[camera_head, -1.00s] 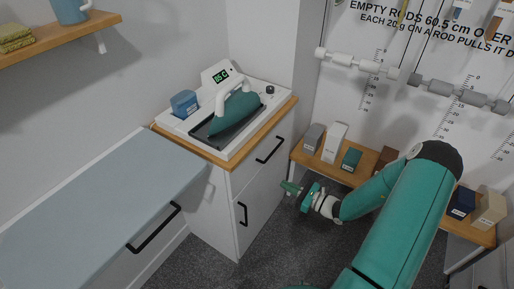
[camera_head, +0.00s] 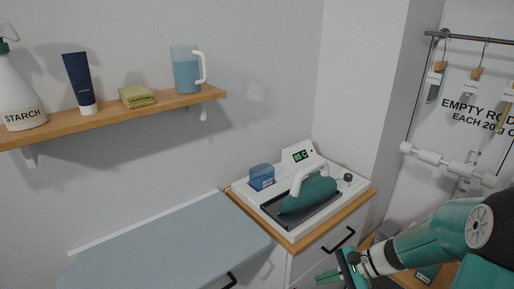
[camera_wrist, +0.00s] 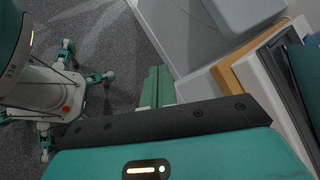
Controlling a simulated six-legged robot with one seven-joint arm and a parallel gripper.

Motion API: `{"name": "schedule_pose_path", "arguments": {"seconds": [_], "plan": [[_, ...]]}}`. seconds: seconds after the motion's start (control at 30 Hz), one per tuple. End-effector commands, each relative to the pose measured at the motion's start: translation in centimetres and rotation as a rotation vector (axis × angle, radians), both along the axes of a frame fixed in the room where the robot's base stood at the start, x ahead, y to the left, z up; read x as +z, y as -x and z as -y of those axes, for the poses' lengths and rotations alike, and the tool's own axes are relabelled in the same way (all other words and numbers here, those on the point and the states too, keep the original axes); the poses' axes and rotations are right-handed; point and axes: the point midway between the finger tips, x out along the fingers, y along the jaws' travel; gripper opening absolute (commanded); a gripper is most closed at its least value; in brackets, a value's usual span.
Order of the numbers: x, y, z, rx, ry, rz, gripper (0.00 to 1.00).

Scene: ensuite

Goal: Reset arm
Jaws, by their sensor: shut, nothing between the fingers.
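My gripper (camera_head: 331,275) is at the lower right of the head view, in front of the white cabinet that carries the iron. It is empty. In the wrist view its two green fingers (camera_wrist: 157,88) lie together, shut, above the grey carpet. My teal arm reaches in from the right in the head view. The gripper appears apart from the cabinet and the ironing station.
A teal iron (camera_head: 308,195) rests on a white station (camera_head: 262,208) with a display. A grey-blue board (camera_head: 170,250) lies left of it. A wooden shelf (camera_head: 120,121) holds a starch bottle (camera_head: 20,95), tube, cloths and jug (camera_head: 185,72). Rods hang at right.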

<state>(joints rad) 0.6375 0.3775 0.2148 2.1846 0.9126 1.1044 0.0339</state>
Motion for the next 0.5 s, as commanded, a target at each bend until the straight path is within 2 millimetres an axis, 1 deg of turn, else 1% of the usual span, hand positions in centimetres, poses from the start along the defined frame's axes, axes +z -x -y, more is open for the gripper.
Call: {"name": "schedule_pose_path", "arguments": {"seconds": [0.03, 0.2, 0.5], "plan": [[1.2, 0.7, -0.7, 0.055, 0.062, 0.029, 0.00], [4.4, 3.2, -2.0, 0.227, 0.260, 0.121, 0.00], [10.0, 7.5, -3.2, 0.490, 0.594, 0.319, 0.00]]}}
